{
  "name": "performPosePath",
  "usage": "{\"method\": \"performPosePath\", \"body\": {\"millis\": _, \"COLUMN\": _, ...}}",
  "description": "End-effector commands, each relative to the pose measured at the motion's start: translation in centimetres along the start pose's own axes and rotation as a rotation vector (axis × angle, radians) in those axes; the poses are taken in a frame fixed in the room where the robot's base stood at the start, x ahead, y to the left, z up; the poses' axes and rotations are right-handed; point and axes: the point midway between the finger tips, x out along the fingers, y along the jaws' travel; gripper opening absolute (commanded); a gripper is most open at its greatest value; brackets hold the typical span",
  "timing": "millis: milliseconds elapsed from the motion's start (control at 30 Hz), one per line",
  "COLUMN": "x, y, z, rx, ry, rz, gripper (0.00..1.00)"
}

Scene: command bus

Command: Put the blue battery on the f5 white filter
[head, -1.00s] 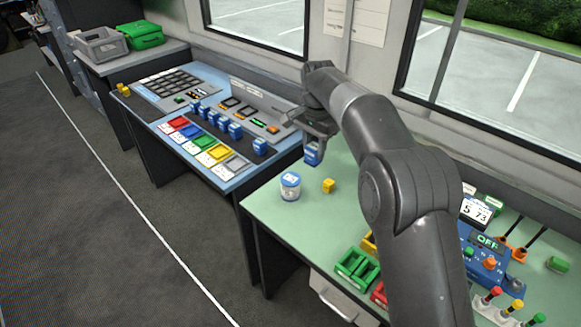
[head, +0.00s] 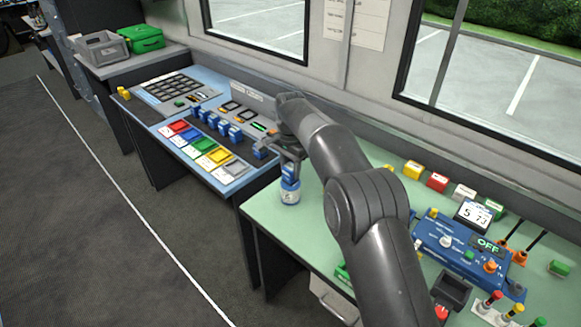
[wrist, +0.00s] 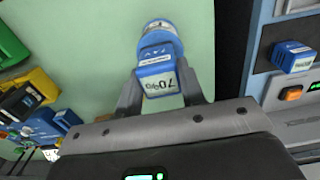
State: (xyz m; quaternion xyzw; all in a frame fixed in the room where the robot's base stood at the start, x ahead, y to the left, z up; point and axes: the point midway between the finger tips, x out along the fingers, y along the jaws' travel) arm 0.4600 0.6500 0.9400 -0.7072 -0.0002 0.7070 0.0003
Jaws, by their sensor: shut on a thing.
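My gripper (head: 288,155) is shut on a blue battery (head: 289,173). In the wrist view the battery (wrist: 157,70) sits between the fingers, with a white label reading 70%. A round white filter with a blue top (head: 290,193) stands upright on the green table. In the head view the battery appears directly over the filter and covers part of its top. In the wrist view the filter (wrist: 160,32) shows just beyond the battery. I cannot tell whether the two touch. The f5 marking is not legible.
The green table (head: 262,212) is clear around the filter. The blue desk (head: 228,188) on the left holds several blue batteries and coloured pads. A blue device reading OFF (head: 460,243) stands on the right. My arm hides part of the green table.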

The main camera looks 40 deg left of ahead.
Motion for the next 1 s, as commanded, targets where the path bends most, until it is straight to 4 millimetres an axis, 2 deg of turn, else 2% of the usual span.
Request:
{"method": "performPosePath", "body": {"millis": 167, "x": 0.3, "y": 0.0, "z": 0.0, "rx": 0.0, "ry": 0.0, "rz": 0.0, "gripper": 0.09}}
{"method": "performPosePath", "body": {"millis": 200, "x": 0.3, "y": 0.0, "z": 0.0, "rx": 0.0, "ry": 0.0, "rz": 0.0, "gripper": 0.39}}
{"method": "performPosePath", "body": {"millis": 433, "x": 0.3, "y": 0.0, "z": 0.0, "rx": 0.0, "ry": 0.0, "rz": 0.0, "gripper": 0.58}}
{"method": "performPosePath", "body": {"millis": 767, "x": -0.3, "y": 0.0, "z": 0.0, "rx": 0.0, "ry": 0.001, "rz": -0.001, "gripper": 0.58}}
{"method": "performPosePath", "body": {"millis": 867, "x": -1.7, "y": -0.1, "z": 0.0, "rx": 0.0, "ry": 0.002, "rz": -0.003, "gripper": 0.58}}
{"method": "performPosePath", "body": {"millis": 1000, "x": -4.7, "y": -0.1, "z": -0.1, "rx": 0.0, "ry": 0.003, "rz": -0.005, "gripper": 0.58}}
